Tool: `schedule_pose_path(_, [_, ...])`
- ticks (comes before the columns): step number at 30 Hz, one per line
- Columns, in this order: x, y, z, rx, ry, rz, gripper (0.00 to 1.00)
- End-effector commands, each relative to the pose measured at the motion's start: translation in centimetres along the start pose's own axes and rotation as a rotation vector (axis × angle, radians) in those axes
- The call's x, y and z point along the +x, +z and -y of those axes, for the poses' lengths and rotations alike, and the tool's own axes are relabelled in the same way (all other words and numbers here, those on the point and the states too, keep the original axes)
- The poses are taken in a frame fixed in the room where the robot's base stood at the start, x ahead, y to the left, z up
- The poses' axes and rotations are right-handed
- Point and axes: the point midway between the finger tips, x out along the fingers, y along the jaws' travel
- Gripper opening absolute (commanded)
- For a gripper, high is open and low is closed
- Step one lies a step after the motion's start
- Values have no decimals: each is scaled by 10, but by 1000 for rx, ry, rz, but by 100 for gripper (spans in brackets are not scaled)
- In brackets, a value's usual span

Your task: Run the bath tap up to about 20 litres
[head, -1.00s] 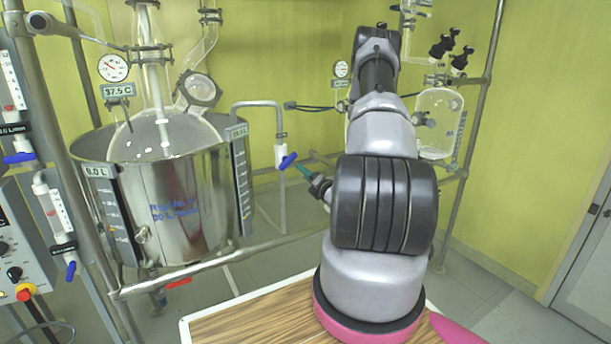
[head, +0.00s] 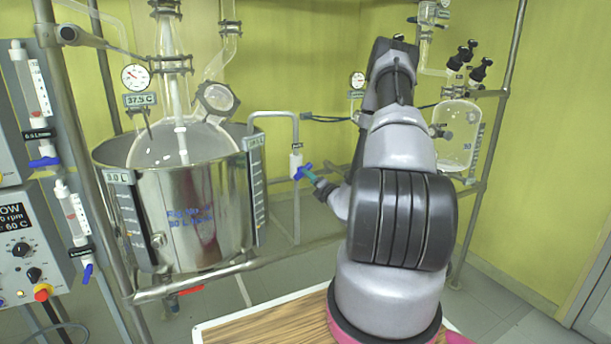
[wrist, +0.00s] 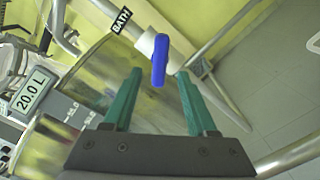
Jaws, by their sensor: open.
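The bath tap is a white valve body (head: 296,160) with a blue handle (head: 303,171), on a bent metal pipe beside the steel bath (head: 200,215). In the wrist view the blue handle (wrist: 160,60) stands just beyond and between my fingertips, near a tag reading BATH (wrist: 121,20). My gripper (wrist: 157,75) has green fingers, spread apart and empty; in the head view they point at the handle (head: 316,181). A display (wrist: 30,90) in the wrist view reads 20.0 L. The bath's left display (head: 119,177) is too small to read surely. The water level is hidden.
A glass flask (head: 180,145) sits in the bath. A metal frame rail (head: 200,278) runs in front. A dial gauge and a 37.5 C display (head: 139,99) are above. A control box (head: 22,245) is at left, and a second glass vessel (head: 458,135) at right.

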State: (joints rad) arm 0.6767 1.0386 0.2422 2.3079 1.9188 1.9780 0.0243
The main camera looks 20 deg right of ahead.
Motion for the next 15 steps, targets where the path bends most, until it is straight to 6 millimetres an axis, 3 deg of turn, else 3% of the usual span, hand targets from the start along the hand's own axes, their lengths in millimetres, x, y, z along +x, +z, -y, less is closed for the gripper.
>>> schedule_pose_path(6, [36, 0, 0, -2, 2, 0, 57])
schedule_pose_path(15, [50, 0, 0, 1, 0, 0, 57])
